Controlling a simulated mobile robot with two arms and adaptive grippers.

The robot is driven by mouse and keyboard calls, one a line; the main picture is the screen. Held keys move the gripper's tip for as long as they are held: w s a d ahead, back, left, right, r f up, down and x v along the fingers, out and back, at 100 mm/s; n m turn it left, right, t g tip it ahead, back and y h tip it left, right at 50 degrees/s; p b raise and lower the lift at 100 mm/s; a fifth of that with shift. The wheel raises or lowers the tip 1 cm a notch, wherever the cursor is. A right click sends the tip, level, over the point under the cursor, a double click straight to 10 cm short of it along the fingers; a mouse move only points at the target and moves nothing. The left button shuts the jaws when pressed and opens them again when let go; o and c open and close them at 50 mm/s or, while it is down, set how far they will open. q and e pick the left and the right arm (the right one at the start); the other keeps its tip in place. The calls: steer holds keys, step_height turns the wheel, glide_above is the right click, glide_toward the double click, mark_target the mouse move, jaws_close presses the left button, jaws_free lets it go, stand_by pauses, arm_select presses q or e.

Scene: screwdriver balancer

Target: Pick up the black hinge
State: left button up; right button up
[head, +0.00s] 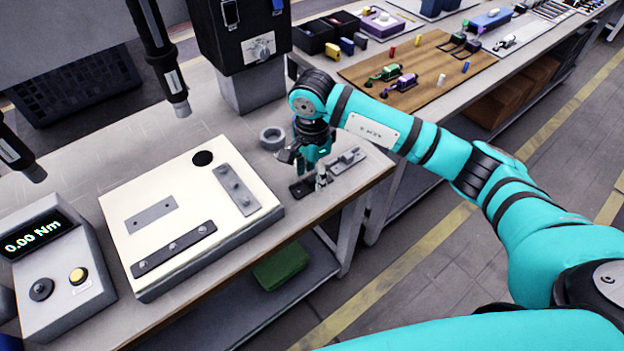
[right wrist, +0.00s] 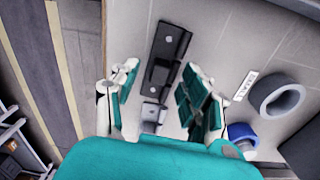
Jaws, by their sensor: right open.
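A loose black hinge (head: 301,188) lies on the bench near its right end, partly hidden by my right gripper (head: 308,166) in the head view. In the right wrist view the black hinge (right wrist: 167,52) lies flat below the open fingers of my right gripper (right wrist: 160,97), in line with the gap between them. I see no grip on it. A small grey piece (right wrist: 151,113) shows at its near end. Another black hinge (head: 174,249) is on the cream board (head: 150,185). My left gripper is not in view.
A grey hinge (head: 347,161) lies just right of my gripper. A torque display box (head: 62,275) stands at left. Two tools hang above the bench (head: 176,97).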

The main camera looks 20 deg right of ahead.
steer(key=shift+f, duration=0.8)
jaws_close()
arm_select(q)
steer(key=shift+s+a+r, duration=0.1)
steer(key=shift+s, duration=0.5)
